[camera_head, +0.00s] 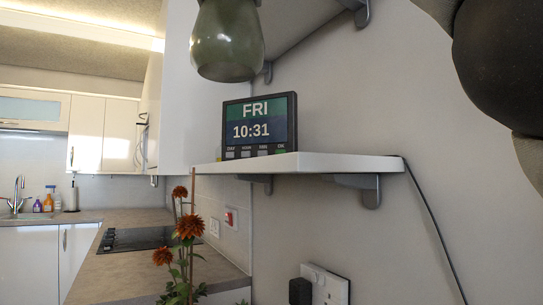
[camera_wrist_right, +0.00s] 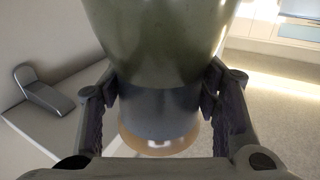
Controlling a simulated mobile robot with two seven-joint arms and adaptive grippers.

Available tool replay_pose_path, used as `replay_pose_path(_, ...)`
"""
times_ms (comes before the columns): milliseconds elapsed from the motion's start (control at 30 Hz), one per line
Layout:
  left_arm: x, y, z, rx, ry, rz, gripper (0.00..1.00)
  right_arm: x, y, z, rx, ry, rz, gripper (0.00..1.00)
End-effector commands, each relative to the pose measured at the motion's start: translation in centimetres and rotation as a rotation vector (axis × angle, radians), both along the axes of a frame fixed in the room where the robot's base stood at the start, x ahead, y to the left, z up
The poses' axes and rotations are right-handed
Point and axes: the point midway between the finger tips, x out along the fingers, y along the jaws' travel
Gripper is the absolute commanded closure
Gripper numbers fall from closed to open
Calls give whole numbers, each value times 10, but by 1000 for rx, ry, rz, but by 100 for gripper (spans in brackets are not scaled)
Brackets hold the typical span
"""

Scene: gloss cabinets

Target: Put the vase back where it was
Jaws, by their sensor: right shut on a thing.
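The vase (camera_head: 226,45) is green and glossy, at the top of the head view, with its top cut off by the frame. It appears above the clock and overlaps the upper shelf's underside in the picture; I cannot tell how far apart they are. In the right wrist view the vase (camera_wrist_right: 160,40) fills the upper middle, with a darker grey part and a pale brown ring below it. My right gripper (camera_wrist_right: 165,105) has one finger on each side and is shut on the vase. Its fingers are outside the head view. My left gripper is in neither view.
A clock (camera_head: 260,125) stands on the white lower shelf (camera_head: 350,162), whose right part is bare. The upper shelf (camera_head: 305,30) has grey brackets beneath. Orange flowers (camera_head: 189,224) rise in front of the counter and hob (camera_head: 140,238). A cable (camera_head: 432,222) hangs along the wall.

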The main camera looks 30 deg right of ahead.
Motion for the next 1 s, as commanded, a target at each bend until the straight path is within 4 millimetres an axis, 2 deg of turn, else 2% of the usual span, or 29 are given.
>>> replay_pose_path(100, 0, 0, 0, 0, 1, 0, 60, -16, -11, 19, 2, -2, 35, 100)
replay_pose_path(267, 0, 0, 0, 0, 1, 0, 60, -17, -24, 22, -4, 1, 47, 100)
replay_pose_path(367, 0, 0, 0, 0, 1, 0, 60, -11, -40, 13, -5, 4, 47, 100)
replay_pose_path(600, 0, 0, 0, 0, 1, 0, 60, 15, -106, -20, -3, 4, 45, 100)
replay_pose_path(800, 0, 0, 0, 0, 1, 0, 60, 26, -133, -59, -4, 2, 46, 100)
replay_pose_path(933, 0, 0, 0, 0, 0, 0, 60, 30, -142, -70, -3, 0, 46, 100)
replay_pose_path(1000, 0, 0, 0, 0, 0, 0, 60, 32, -146, -82, -5, 3, 48, 100)
